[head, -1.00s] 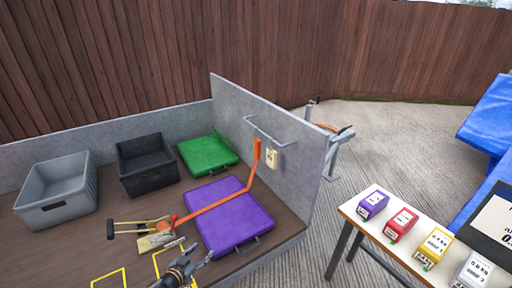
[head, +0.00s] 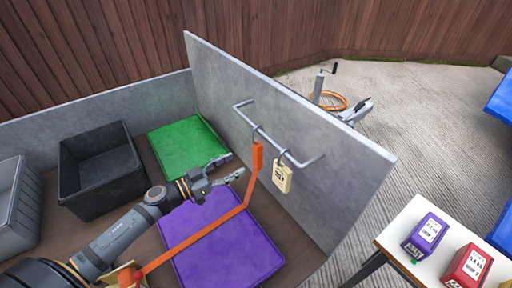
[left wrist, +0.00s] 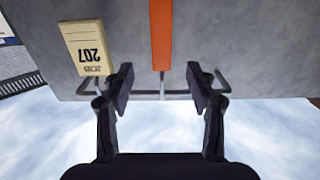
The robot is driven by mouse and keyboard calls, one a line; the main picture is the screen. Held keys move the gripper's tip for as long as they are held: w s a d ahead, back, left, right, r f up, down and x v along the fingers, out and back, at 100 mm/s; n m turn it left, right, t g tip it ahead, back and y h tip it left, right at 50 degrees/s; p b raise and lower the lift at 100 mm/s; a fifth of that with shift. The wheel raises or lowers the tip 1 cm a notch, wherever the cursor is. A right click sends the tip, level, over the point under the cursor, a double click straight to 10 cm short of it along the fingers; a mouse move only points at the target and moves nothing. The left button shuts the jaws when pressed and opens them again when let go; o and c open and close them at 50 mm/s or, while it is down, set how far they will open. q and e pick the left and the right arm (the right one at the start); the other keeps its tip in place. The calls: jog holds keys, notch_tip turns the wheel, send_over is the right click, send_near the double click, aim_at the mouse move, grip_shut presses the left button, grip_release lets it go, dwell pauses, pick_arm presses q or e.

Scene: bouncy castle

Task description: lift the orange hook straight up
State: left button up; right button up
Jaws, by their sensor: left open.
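The orange hook (head: 257,158) is a long orange bar or strap. Its upright end hangs from a metal rail (head: 241,113) on the grey panel, and its lower length slants down left over the purple case. My left gripper (head: 231,170) is open and empty, just left of the upright part and apart from it. In the left wrist view the orange strip (left wrist: 161,35) lies in line with the gap between the open fingers (left wrist: 160,86), beyond their tips. The strip's lower left end is partly hidden by my arm. My right gripper is not in view.
A cream tag (head: 282,178) hangs on the same rail right of the hook; it also shows in the left wrist view (left wrist: 85,45). A purple case (head: 235,250), green case (head: 185,147) and black bin (head: 95,200) lie below. The grey panel (head: 325,135) stands close behind.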

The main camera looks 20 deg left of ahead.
aim_at(255, 154)
pick_arm(q)
jog(key=x, duration=0.4)
jog(key=shift+r, duration=0.1)
jog(key=shift+x, duration=0.8)
jog(key=x, duration=0.4)
jog(key=shift+w, duration=0.1)
jog(key=shift+w+d, duration=0.2)
jog(key=shift+w, duration=0.05)
jog(key=c, duration=0.4)
grip_shut()
jog(key=shift+r, duration=0.15)
jog(key=r+p, duration=0.1)
jog(key=p, duration=0.1)
jog(key=shift+r+p, duration=0.2)
jog(key=shift+p, duration=0.1)
notch_tip(255, 154, up, 3)
jog(key=p, duration=0.3)
jog(key=shift+s+f+p, duration=0.1)
jog(key=shift+f+p, duration=0.15)
jog(key=shift+p, duration=0.15)
jog(key=p+v, duration=0.6)
jog(key=v, duration=1.2)
jog(key=shift+f, duration=0.5)
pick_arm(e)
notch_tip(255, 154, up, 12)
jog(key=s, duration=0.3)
